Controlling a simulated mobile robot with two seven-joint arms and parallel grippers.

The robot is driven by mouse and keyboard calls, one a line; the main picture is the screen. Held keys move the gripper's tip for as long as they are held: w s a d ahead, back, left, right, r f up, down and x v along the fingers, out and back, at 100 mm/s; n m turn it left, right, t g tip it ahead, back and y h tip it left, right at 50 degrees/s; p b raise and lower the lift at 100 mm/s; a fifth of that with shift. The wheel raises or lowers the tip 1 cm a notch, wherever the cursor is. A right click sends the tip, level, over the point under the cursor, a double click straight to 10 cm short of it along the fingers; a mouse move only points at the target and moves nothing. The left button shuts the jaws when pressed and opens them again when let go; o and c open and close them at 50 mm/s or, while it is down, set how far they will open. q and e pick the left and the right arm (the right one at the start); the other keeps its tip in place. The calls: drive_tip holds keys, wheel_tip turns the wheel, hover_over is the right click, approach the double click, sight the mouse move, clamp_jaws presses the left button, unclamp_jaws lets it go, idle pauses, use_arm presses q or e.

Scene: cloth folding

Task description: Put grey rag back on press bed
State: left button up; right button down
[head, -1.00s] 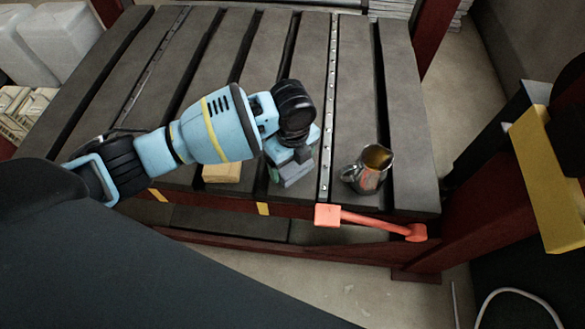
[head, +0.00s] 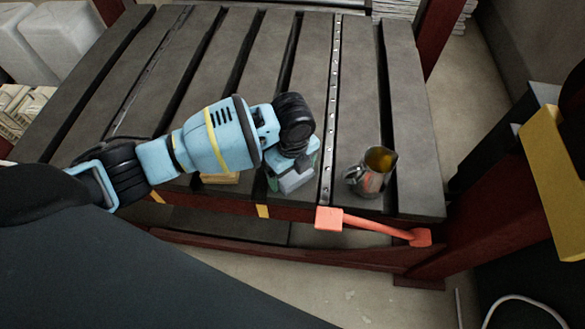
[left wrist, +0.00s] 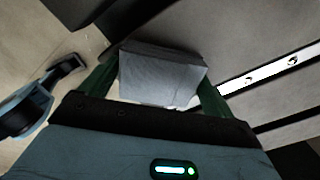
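The grey rag (head: 296,181) is a small folded block near the front edge of the dark slatted press bed (head: 350,60). My left gripper (head: 293,175) points down at it from above. In the left wrist view the rag (left wrist: 162,75) fills the space between the two green fingers, which press against its two sides. The left gripper is shut on it. Whether the rag touches the bed below is hard to tell. My right gripper is not in view.
A metal jug (head: 371,173) stands right of the rag on the bed. A yellow block (head: 220,178) lies partly hidden under my left arm. A red-orange lever (head: 375,226) runs along the front edge. The slats behind are clear.

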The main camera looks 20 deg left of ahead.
use_arm(q)
drive_tip(key=shift+o, duration=0.9)
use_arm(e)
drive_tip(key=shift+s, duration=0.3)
use_arm(q)
wheel_tip(320, 180, up, 12)
drive_tip(key=p, duration=0.4)
drive_tip(key=shift+r+p, duration=0.2)
drive_tip(key=shift+p, duration=0.15)
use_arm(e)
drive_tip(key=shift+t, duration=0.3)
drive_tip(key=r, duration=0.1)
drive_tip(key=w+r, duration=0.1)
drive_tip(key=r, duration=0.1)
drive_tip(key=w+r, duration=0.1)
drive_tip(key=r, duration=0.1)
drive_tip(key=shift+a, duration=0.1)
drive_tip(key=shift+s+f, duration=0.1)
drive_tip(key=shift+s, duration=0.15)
